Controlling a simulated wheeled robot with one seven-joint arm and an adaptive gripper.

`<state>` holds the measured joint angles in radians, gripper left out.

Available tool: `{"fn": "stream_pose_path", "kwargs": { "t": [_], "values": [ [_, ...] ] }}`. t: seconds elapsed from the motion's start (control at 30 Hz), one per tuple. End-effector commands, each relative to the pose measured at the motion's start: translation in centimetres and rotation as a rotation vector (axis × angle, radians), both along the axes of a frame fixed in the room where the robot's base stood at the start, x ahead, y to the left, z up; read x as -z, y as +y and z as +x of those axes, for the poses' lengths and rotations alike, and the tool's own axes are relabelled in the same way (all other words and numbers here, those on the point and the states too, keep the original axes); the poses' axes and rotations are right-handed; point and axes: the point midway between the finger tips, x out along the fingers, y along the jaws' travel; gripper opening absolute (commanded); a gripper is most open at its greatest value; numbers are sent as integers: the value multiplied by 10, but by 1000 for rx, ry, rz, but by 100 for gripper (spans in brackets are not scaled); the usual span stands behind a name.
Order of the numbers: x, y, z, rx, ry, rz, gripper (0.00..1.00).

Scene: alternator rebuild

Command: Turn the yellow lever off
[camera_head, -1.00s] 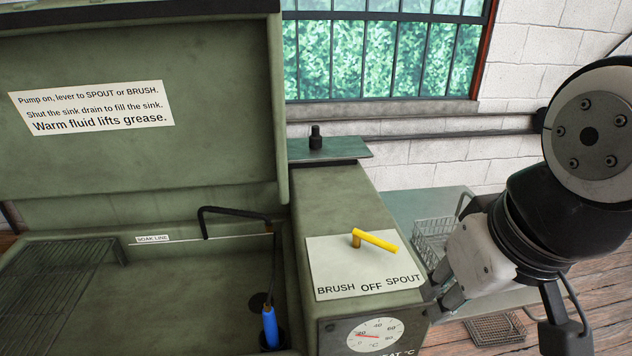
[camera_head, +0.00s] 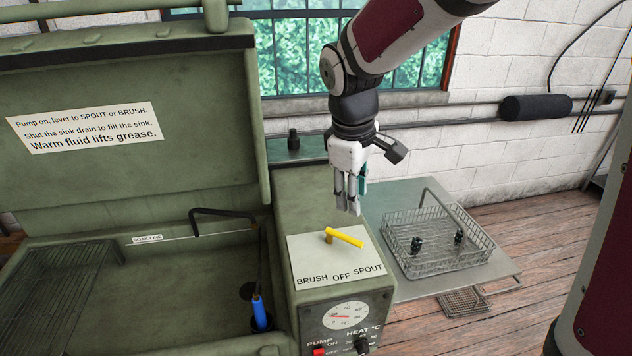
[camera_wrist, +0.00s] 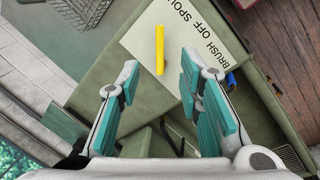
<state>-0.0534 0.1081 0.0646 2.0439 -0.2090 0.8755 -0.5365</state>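The yellow lever (camera_head: 345,238) sits on a white plate (camera_head: 312,270) marked BRUSH, OFF and SPOUT, on top of the green washer's right housing. Its arm points right, toward the SPOUT side. My gripper (camera_head: 349,208) hangs above and just behind the lever, fingers downward, apart from it. In the wrist view the two teal-padded fingers (camera_wrist: 165,95) stand apart with nothing between them. There the yellow lever (camera_wrist: 159,50) lies ahead of the fingertips, between their lines.
A wire basket (camera_head: 437,245) with small dark parts stands on the side shelf to the right. The open green lid (camera_head: 130,170) rises at left over the sink, with a blue brush (camera_head: 259,312). A dial (camera_head: 345,315), PUMP switch (camera_head: 319,352) and HEAT knob (camera_head: 361,345) are in front.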

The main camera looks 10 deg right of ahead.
Motion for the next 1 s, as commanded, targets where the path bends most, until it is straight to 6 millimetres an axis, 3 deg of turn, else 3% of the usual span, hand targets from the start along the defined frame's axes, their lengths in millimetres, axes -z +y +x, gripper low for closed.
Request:
{"fn": "stream_pose_path", "kwargs": {
  "t": [0.23, 0.73, 1.0],
  "values": [
    [22, -3, 3, -8, 9, -3, 33],
    [113, -15, 15, -7, 8, -2, 33],
    [135, -18, 19, -6, 4, -2, 33]
  ]
}}
